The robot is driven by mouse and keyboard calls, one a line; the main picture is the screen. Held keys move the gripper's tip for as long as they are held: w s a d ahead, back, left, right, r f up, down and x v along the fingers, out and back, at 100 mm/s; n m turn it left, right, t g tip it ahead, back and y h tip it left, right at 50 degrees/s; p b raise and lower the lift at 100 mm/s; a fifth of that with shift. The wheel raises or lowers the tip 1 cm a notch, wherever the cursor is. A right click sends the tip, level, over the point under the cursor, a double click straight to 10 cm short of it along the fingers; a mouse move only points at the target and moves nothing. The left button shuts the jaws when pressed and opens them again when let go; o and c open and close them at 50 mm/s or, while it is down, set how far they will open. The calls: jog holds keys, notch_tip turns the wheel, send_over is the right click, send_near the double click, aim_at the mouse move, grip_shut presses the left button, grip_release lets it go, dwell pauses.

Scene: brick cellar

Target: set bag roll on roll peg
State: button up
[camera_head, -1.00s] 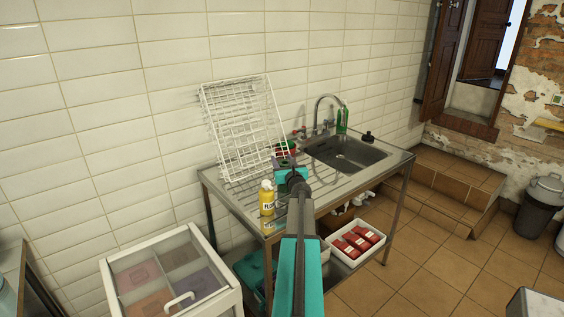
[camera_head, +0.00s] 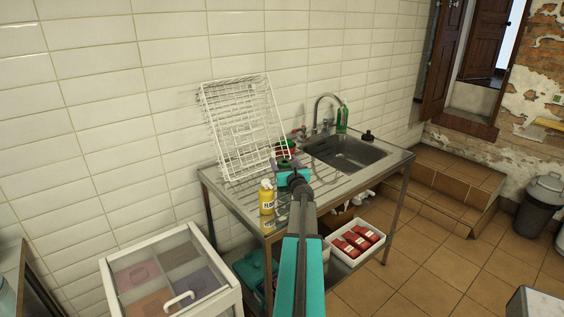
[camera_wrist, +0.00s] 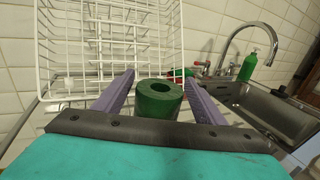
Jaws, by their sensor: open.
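In the head view, my gripper (camera_head: 283,164) is low over the drainboard of the sink unit, in front of the white rack. I cannot make out a roll peg in either view.
A white wire rack (camera_head: 243,125) leans on the tiled wall. Red and green items (camera_head: 285,147) lie behind my gripper. A yellow bottle (camera_head: 266,197) stands on the left front of the metal sink unit (camera_head: 335,192). A faucet (camera_head: 326,108) and green bottle (camera_head: 342,119) are behind the basin.

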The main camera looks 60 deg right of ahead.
jog(key=shift+b+v, duration=0.9)
jog(key=shift+v, duration=3.9)
